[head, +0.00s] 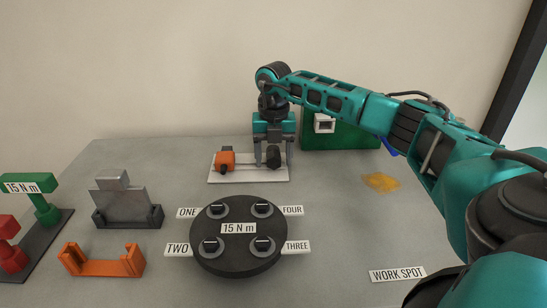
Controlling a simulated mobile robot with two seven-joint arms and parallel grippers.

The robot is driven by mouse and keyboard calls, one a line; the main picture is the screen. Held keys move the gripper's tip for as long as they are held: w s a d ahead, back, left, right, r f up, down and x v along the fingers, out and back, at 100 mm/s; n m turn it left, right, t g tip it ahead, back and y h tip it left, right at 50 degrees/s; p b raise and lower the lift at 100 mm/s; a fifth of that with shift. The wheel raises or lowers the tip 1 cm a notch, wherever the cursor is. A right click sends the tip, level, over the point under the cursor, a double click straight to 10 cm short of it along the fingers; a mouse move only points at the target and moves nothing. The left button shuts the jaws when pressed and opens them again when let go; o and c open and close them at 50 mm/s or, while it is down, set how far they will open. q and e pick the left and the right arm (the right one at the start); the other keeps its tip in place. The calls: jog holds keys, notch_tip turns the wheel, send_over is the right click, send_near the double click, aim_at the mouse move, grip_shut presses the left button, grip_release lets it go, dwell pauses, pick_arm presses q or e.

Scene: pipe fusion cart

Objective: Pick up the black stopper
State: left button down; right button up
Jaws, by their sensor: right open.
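The black stopper (273,157) stands on a white board (248,175) at the back of the table. My right gripper (273,163) points down over the board's right part. It is open, with one grey finger on each side of the black stopper. I cannot tell whether the fingers touch it. An orange piece with a dark front (226,161) sits on the board's left part. My left gripper is not in view.
A round black plate (239,262) labelled 15 N m, with several fittings, stands in front. A green box (345,136) is behind my right arm. An orange bracket (103,262), a grey plate in a holder (125,206) and a green tool (42,195) are left. The right front is mostly clear.

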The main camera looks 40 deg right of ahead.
jog(key=shift+c, duration=0.5)
jog(key=c, duration=1)
jog(key=shift+r, duration=0.1)
